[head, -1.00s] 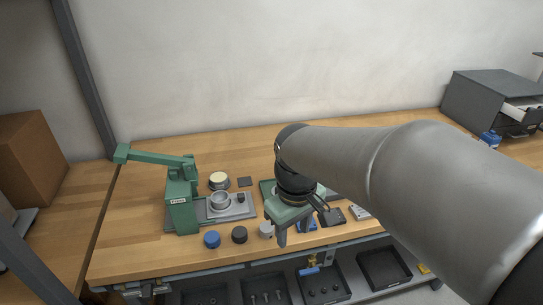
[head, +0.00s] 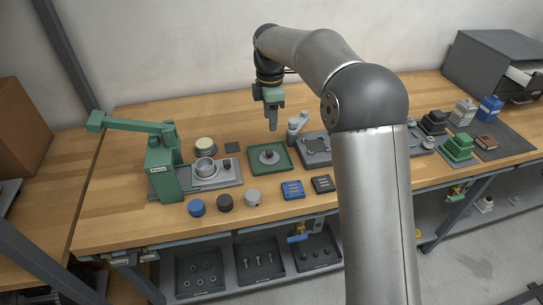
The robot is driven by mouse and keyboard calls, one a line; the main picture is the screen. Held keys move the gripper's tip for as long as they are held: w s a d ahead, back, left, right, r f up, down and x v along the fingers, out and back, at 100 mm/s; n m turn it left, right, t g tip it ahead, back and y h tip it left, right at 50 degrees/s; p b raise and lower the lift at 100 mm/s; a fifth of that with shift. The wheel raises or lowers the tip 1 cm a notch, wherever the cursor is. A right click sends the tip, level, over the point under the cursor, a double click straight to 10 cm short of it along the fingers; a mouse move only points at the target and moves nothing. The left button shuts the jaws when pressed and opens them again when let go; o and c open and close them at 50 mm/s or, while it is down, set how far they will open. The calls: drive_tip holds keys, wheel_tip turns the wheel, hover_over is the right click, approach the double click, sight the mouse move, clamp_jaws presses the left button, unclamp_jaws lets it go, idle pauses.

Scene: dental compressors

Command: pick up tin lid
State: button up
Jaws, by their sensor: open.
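I cannot tell for sure which piece is the tin lid. My gripper (head: 273,128) points down above the back edge of the green tray, apart from the disc. Its jaws are seen nearly edge-on, open, with nothing visible between them.
A green press (head: 163,172) with a grey base and cup (head: 205,167) stands at left. Blue, black and grey round caps (head: 225,202) line the front. A grey fixture (head: 315,150) stands right of the tray. My arm hides part of the bench. Bare wood lies behind.

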hover_over(269, 151)
drive_tip(key=f, duration=0.6)
drive_tip(key=shift+d+f, duration=0.25)
drive_tip(key=shift+a+f+p, duration=0.2)
drive_tip(key=shift+f+p, duration=0.45)
drive_tip(key=shift+f, duration=2)
clamp_jaws()
